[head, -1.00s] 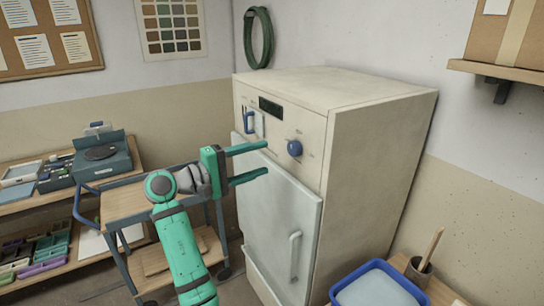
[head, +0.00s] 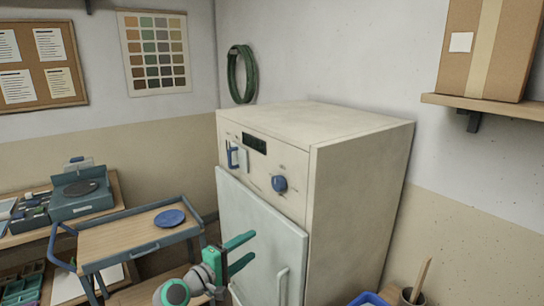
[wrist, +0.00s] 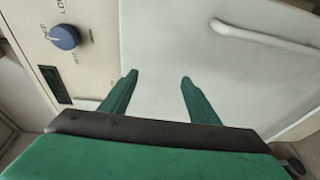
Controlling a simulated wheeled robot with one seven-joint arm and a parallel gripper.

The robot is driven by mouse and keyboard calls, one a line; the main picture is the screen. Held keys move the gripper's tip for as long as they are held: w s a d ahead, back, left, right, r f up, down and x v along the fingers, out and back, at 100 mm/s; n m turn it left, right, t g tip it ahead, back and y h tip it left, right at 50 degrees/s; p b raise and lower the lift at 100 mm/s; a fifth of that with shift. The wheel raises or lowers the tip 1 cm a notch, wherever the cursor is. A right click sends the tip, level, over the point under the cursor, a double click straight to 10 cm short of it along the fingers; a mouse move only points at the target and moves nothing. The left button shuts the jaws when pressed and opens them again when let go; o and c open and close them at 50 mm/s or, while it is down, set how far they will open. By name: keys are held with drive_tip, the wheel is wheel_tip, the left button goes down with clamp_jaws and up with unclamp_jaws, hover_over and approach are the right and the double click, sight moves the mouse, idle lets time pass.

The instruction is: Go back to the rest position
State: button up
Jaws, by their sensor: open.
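My gripper (head: 246,251) is green, open and empty. In the head view it is low in the picture, in front of the pale door of the kiln-like cabinet (head: 364,190). In the wrist view its two fingers (wrist: 157,80) are spread apart, with the white door (wrist: 190,40) behind them and nothing between them. The door looks shut. A blue knob (head: 279,184) is on the cabinet's front panel; it also shows in the wrist view (wrist: 64,37).
A trolley (head: 135,237) with a blue plate (head: 170,218) on top stands left of the cabinet. A bench with a dark turntable device (head: 80,195) is at the far left. A blue tub (head: 368,299) and a cup (head: 411,296) are at the lower right. A shelf holds a box (head: 487,45).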

drive_tip(key=s+d+f+n+y, duration=0.1)
drive_tip(key=s+f+y, duration=0.3)
drive_tip(key=f, duration=0.7)
drive_tip(key=s+d+f+y, duration=0.1)
drive_tip(key=s+f, duration=0.4)
drive_tip(key=f, duration=0.5)
drive_tip(key=s+d+f+m+y, duration=0.1)
drive_tip(key=s+f+y, duration=0.1)
drive_tip(key=s+f, duration=0.45)
drive_tip(key=s+d+f+m+y, duration=0.15)
drive_tip(key=s+f, duration=0.25)
drive_tip(key=s, duration=0.6)
drive_tip(key=s+m+y, duration=0.2)
drive_tip(key=s+m, duration=0.1)
drive_tip(key=s, duration=1.3)
drive_tip(key=s+d+r+m+t, duration=0.1)
drive_tip(key=s+d+r+m, duration=0.1)
drive_tip(key=s+r, duration=0.3)
drive_tip(key=s+d+r+m+t, duration=0.1)
drive_tip(key=s+r+m, duration=0.3)
drive_tip(key=s, duration=0.5)
wheel_tip(320, 180, up, 2)
drive_tip(key=shift+d+r, duration=0.25)
drive_tip(key=shift+d, duration=0.15)
